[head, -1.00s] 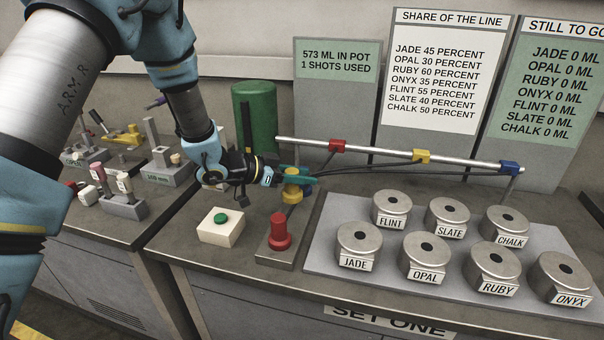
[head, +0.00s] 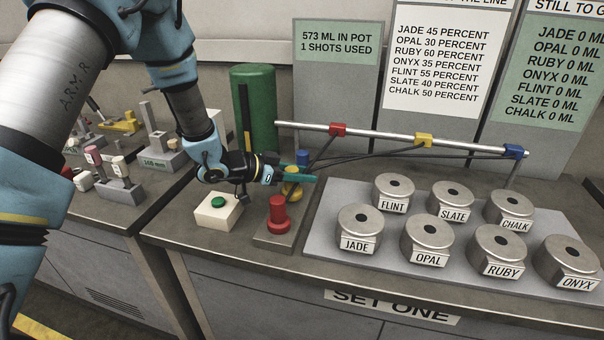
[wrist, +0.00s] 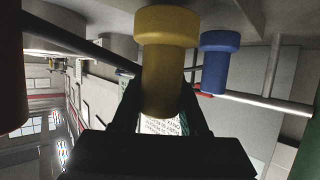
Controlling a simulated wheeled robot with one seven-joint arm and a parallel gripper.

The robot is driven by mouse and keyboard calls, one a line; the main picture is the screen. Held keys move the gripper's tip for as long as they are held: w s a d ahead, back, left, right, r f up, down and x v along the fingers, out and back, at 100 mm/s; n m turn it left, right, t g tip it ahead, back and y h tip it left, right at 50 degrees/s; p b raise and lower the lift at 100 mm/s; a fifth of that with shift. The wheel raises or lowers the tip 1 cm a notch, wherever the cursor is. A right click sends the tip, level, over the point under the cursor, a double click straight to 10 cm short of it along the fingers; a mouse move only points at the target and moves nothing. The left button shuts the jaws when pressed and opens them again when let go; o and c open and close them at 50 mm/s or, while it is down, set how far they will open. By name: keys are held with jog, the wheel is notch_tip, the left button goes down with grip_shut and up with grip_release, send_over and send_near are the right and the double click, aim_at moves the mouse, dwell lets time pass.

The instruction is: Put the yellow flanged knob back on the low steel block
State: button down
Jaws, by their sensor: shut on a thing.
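The yellow flanged knob (head: 292,190) is upright in my gripper (head: 296,176), which is shut on its stem. It is over the middle of the low steel block (head: 268,238), between a red knob (head: 278,215) in front and a blue knob (head: 303,157) behind. In the wrist view, which looks upside down, the yellow knob's wide flange (wrist: 167,25) is close to the grey surface. I cannot tell if it touches. The blue knob (wrist: 219,62) stands to its right there. My fingers hide part of the yellow knob in the head view.
A white box with a green button (head: 217,210) stands left of the block. A grey plate (head: 330,245) with several labelled steel pots is to the right. A rail (head: 380,136) with coloured clips and a green cylinder (head: 254,110) stand behind.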

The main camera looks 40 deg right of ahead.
jog(key=shift+f+b, duration=0.35)
jog(key=shift+f, duration=0.2)
jog(key=shift+c, duration=1.8)
grip_release()
jog(key=b+v, duration=0.2)
jog(key=v, duration=0.8)
jog(key=shift+a+r+b, duration=0.25)
jog(key=shift+a+b, duration=0.1)
jog(key=shift+b, duration=0.05)
